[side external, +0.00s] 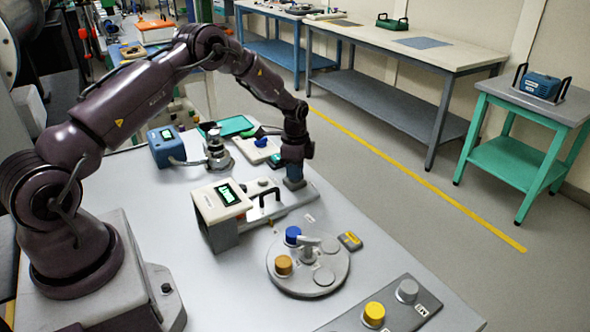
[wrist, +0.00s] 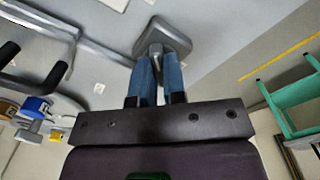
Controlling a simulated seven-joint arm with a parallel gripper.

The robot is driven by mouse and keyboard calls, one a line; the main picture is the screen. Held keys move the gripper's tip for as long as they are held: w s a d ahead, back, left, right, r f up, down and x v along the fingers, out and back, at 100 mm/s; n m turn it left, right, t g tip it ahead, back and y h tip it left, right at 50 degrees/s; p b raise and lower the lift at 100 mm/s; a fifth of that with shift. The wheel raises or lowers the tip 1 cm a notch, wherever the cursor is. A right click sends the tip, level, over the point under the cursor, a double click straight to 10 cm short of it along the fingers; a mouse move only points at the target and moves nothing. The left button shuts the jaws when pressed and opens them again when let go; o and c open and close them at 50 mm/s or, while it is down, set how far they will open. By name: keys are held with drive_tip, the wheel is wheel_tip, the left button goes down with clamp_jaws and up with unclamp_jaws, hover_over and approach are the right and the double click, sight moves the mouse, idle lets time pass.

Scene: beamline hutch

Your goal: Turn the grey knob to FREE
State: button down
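My gripper (side external: 295,183) points down at the far right end of the grey rail fixture (side external: 262,222) in the side view. In the wrist view its two blue fingers (wrist: 158,62) are close together, with a narrow grey piece (wrist: 156,48) at their tips above a grey squarish block (wrist: 178,36). I cannot tell whether they squeeze this piece, or whether it is a knob. A round grey knob (side external: 407,290) stands on a grey panel (side external: 405,317) at the front right, beside a yellow knob (side external: 374,314), well away from my gripper. The label print is unreadable.
A box with a lit green display (side external: 229,194) and a black handle (side external: 263,202) stand left of my gripper. A round plate (side external: 301,289) with blue and orange knobs sits in front. Behind are a blue box (side external: 161,150) and a green tray (side external: 235,125).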

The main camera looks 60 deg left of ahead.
drive_tip(key=shift+n, duration=0.3)
drive_tip(key=n, duration=0.3)
drive_tip(key=shift+n, duration=0.3)
drive_tip(key=n, duration=0.4)
drive_tip(key=shift+n, duration=0.3)
drive_tip(key=n, duration=0.4)
drive_tip(key=shift+n, duration=2.5)
drive_tip(key=c, duration=1.2)
unclamp_jaws()
